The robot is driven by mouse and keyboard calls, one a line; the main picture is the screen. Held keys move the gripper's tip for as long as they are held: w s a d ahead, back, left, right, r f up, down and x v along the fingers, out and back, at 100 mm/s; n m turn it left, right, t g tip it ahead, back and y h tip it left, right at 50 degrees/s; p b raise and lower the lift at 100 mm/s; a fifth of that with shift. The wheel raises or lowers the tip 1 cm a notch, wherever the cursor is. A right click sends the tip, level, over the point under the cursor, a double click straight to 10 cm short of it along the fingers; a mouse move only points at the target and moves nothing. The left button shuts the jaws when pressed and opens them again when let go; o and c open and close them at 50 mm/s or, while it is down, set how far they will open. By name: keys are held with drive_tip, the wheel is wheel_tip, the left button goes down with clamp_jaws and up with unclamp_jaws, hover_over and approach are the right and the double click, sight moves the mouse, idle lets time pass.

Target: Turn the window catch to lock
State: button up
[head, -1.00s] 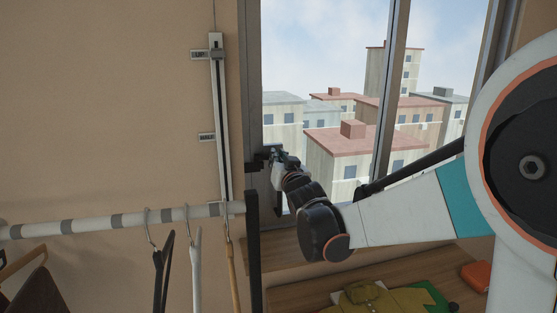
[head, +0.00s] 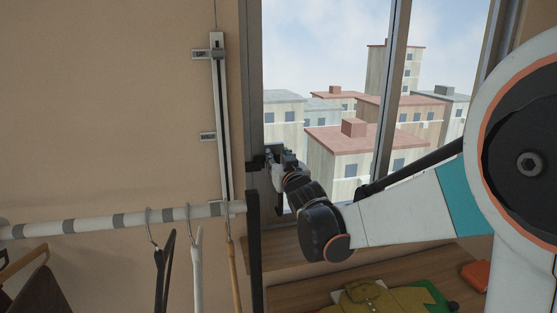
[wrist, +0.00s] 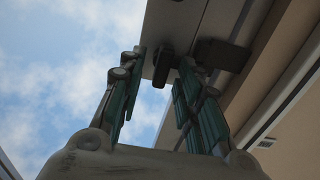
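The window catch is a small dark fitting on the grey window frame. In the wrist view its dark lever (wrist: 163,66) points toward me between my fingertips, nearer the right one. A wider dark block (wrist: 222,55) sits on the frame to its right. My gripper (wrist: 162,60) has its two teal-padded fingers apart around the lever; a gap shows on the left side, and contact on the right is unclear. In the head view my gripper (head: 279,157) is at the left window post and hides most of the catch.
A clothes rail (head: 120,219) with several hangers runs along the wall at left, ending at a dark post (head: 254,240). A vertical wall track (head: 222,130) stands above it. Folded clothes (head: 385,298) and an orange item (head: 477,274) lie on the wooden surface below.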

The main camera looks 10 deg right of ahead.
drive_tip(key=s, duration=1.2)
drive_tip(key=s+f+g, duration=0.3)
drive_tip(key=s+f, duration=0.1)
drive_tip(key=s, duration=0.5)
drive_tip(key=s+f+g, duration=0.4)
drive_tip(key=s+f, duration=0.1)
drive_tip(key=s, duration=0.3)
drive_tip(key=s+f+g, duration=0.4)
drive_tip(key=s+f, duration=0.1)
drive_tip(key=s, duration=0.4)
drive_tip(key=shift+s, duration=0.3)
